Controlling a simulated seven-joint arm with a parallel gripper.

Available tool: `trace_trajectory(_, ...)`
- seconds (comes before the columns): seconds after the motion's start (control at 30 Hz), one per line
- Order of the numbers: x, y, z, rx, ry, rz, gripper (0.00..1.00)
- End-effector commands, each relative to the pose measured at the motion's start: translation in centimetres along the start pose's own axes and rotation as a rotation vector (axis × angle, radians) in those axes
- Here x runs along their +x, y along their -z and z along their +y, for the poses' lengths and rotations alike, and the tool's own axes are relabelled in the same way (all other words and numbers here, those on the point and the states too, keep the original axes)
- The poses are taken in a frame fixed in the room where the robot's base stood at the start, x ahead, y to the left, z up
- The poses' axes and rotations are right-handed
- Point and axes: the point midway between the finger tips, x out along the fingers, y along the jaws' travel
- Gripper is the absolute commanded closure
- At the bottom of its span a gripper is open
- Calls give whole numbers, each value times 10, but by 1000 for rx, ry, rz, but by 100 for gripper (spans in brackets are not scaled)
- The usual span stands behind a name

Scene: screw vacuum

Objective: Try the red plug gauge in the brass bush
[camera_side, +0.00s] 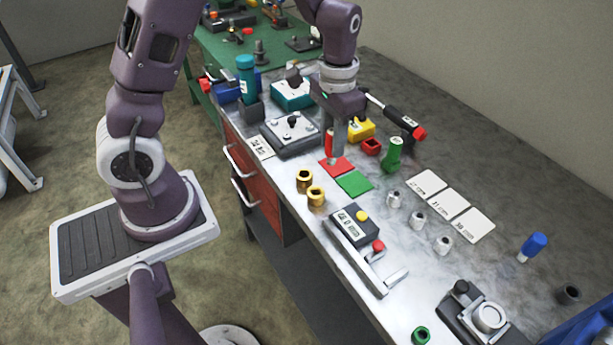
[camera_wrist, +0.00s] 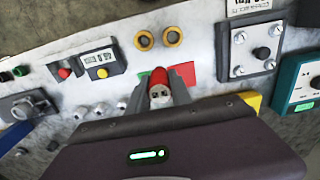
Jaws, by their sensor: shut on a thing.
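My gripper (camera_side: 334,153) is shut on the red plug gauge (camera_side: 329,144), which stands upright between the fingers above the red card (camera_side: 340,167). In the wrist view the red plug gauge (camera_wrist: 158,76) shows between the two grey fingers, its near end toward the camera. Its lower end is hidden. Two brass bushes stand on the bench, one (camera_side: 304,181) behind the other (camera_side: 316,197), in front of the cards and apart from the gripper. They also show in the wrist view, side by side (camera_wrist: 144,40) and (camera_wrist: 172,36), with dark open bores.
A green card (camera_side: 355,184) lies beside the red one. A green gauge (camera_side: 393,153), a red block (camera_side: 372,147) and a yellow block (camera_side: 361,130) stand close behind the gripper. Several steel bushes (camera_side: 418,219) and a digital instrument (camera_side: 352,224) stand to the right.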

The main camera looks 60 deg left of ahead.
Motion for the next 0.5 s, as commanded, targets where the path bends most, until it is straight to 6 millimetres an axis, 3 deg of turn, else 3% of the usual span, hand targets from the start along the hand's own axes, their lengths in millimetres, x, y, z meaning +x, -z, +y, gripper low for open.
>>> trace_trajectory(0.4,0,-1,-1,-2,0,0,100)
trace_trajectory(0.5,-4,-15,-15,-8,-1,0,100)
